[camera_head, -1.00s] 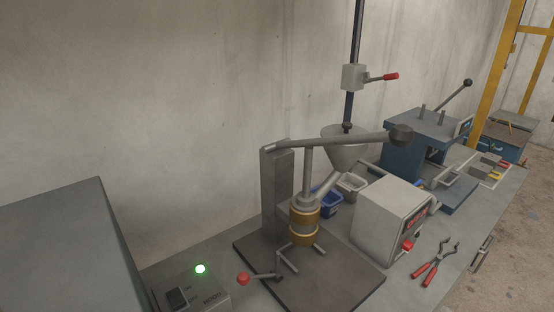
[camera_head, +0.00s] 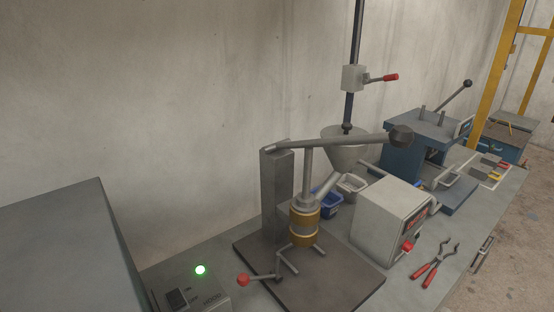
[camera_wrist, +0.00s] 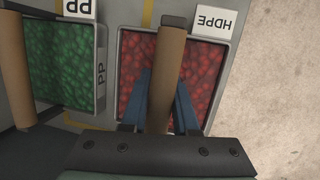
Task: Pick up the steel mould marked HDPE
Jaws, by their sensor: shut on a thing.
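The steel mould marked HDPE (camera_wrist: 225,78) is in the wrist view, a grey-rimmed box filled with red pellets. Its white HDPE label (camera_wrist: 214,22) appears upside down at the upper right corner. A tan bar handle (camera_wrist: 170,50) runs over the middle of the mould. My gripper (camera_wrist: 163,76) has its two blue fingers on either side of this handle and is shut on it. The fingers and handle hide part of the pellets. I cannot tell whether the mould is lifted off its surface. My gripper does not show in the head view.
A second mould marked PP (camera_wrist: 101,75), with green pellets and its own tan handle (camera_wrist: 15,70), stands close on the left. Pale floor (camera_wrist: 280,90) lies to the right. In the head view, the bench holds a lever press (camera_head: 304,225), a grey control box (camera_head: 385,220) and red-handled pliers (camera_head: 432,270).

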